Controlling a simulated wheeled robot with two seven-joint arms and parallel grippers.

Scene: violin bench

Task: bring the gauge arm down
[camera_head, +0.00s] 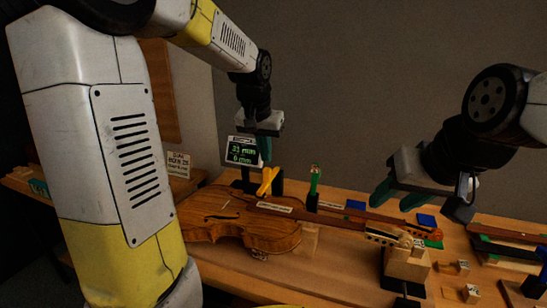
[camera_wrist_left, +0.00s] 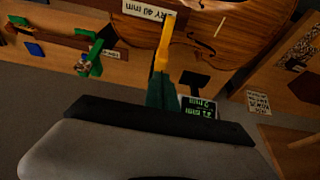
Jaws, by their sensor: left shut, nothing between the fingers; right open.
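The yellow gauge arm (camera_head: 267,181) stands tilted up from a dark stand beside the violin (camera_head: 240,222). It also shows in the left wrist view (camera_wrist_left: 164,42), beyond my fingertips. My left gripper (camera_head: 265,150) is shut and empty, just above the yellow arm. In the left wrist view its fingers (camera_wrist_left: 161,88) come close to the arm's near end; I cannot tell whether they touch. My right gripper (camera_head: 398,197) is open and empty above the right side of the bench, near the scroll.
A green upright piece (camera_head: 314,182) stands by the violin's neck. A wooden block (camera_head: 407,263) is under the scroll end. Blue pads (camera_head: 355,205) and small blocks lie at the right. A white sign (camera_head: 178,164) stands at the left. The bench front is mostly clear.

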